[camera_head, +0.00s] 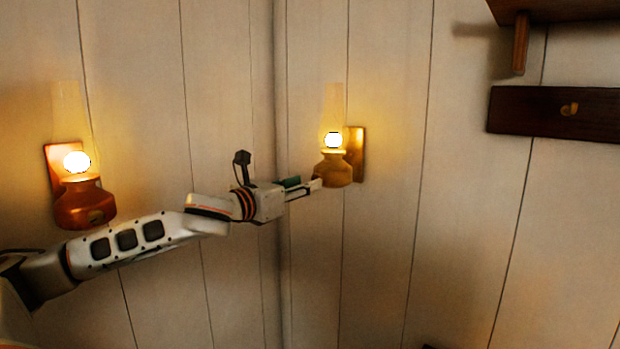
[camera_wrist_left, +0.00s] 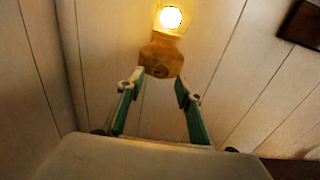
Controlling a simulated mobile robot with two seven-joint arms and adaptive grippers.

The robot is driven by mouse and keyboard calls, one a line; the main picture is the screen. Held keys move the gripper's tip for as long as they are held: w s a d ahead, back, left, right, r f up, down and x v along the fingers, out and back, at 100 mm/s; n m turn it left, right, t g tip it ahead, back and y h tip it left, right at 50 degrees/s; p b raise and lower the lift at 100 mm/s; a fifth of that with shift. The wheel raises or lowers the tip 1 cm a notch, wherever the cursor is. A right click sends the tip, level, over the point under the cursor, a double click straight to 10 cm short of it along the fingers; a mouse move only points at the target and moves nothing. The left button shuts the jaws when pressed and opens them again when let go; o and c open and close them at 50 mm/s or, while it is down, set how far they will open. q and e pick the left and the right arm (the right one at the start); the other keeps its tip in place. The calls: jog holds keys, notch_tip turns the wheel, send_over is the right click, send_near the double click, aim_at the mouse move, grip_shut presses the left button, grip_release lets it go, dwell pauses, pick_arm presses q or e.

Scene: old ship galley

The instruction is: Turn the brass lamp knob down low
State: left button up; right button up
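The brass lamp (camera_head: 333,171) is fixed to the wall just right of the corner, its flame glowing brightly in a glass chimney. It also shows in the left wrist view (camera_wrist_left: 160,56), beyond my fingertips. A small darker spot that may be its knob (camera_wrist_left: 159,71) shows low on the lamp's body; the knob is not clear in the head view. My left gripper (camera_head: 315,184) reaches in from the left to the lamp's lower body. In the left wrist view the gripper (camera_wrist_left: 160,84) is open, fingers apart on either side below the lamp, with nothing between them. Contact cannot be told.
A second, redder lit lamp (camera_head: 85,205) hangs on the left wall above my left arm. A dark wooden rail with a brass hook (camera_head: 569,109) and a wooden shelf (camera_head: 560,10) are at upper right. The panelled wall below the brass lamp is clear.

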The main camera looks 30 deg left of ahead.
pick_arm(q)
jog(key=shift+w+d+p, duration=0.15)
jog(key=shift+w, duration=0.6)
jog(key=shift+w+d+p, duration=0.1)
jog(key=shift+w+p, duration=0.05)
jog(key=shift+w, duration=0.6)
grip_shut()
